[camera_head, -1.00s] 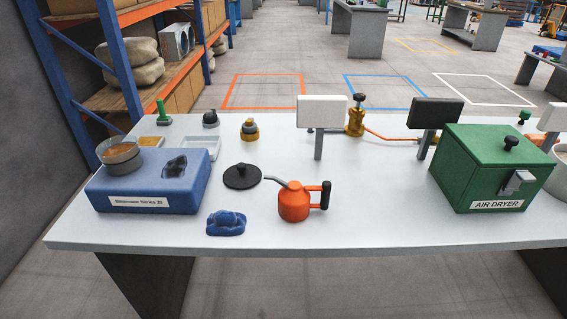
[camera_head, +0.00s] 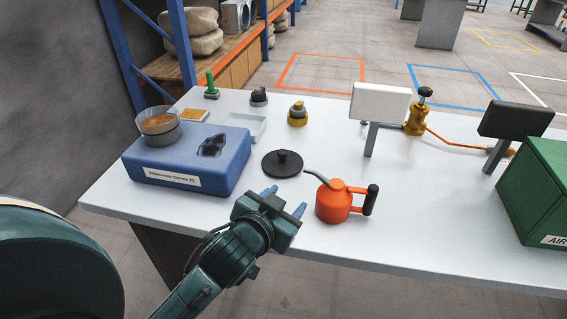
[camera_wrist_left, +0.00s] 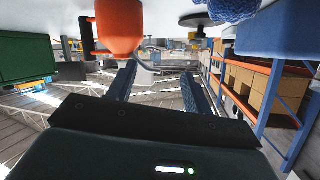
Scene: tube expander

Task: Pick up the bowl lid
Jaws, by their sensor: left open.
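The bowl lid is a round black lid (camera_head: 282,164) with a knob on top, lying flat on the white table. My left gripper (camera_head: 285,200) is open and empty, at the near side of the lid and apart from it. Its fingers point toward the table between the blue box and the orange can. In the left wrist view, which looks upside down, the open fingers (camera_wrist_left: 157,90) show with a dark disc, probably the lid (camera_wrist_left: 205,19), above and right of them. My right gripper is not in view.
An orange spouted can (camera_head: 333,203) stands close right of my left gripper. A blue box (camera_head: 187,160) with a bowl (camera_head: 159,124) on it is to the left. A white panel (camera_head: 380,102) and green air dryer (camera_head: 537,190) stand right. The table's front edge lies below my gripper.

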